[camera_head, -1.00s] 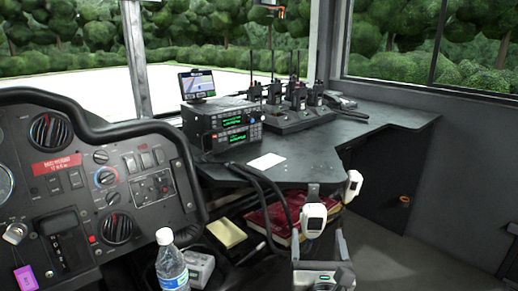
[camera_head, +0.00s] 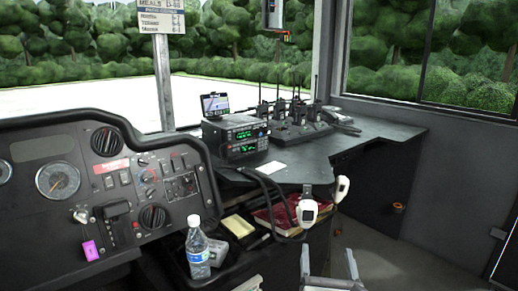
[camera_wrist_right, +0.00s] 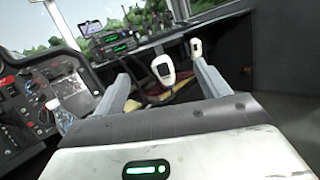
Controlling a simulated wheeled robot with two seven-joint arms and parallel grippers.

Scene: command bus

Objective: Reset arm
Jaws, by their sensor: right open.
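My right gripper (camera_head: 328,251) is low in the head view, near the bottom edge, with its two grey fingers pointing up and well apart. In the right wrist view the same gripper (camera_wrist_right: 161,73) is open and empty. Two white-headed handles show beyond the fingers: the nearer one (camera_head: 307,212) and the farther one (camera_head: 341,187). In the wrist view the nearer handle (camera_wrist_right: 163,68) appears between the fingers, but I see no contact. My left gripper is not in sight; a small grey piece at the bottom edge is too cut off to identify.
The dashboard (camera_head: 60,150) fills the left. A water bottle (camera_head: 197,250) stands beside a yellow pad (camera_head: 237,226). A red book (camera_head: 270,217) lies under the dark counter (camera_head: 370,135), which holds a radio (camera_head: 237,137) and several handsets. Open floor (camera_head: 390,265) lies at right.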

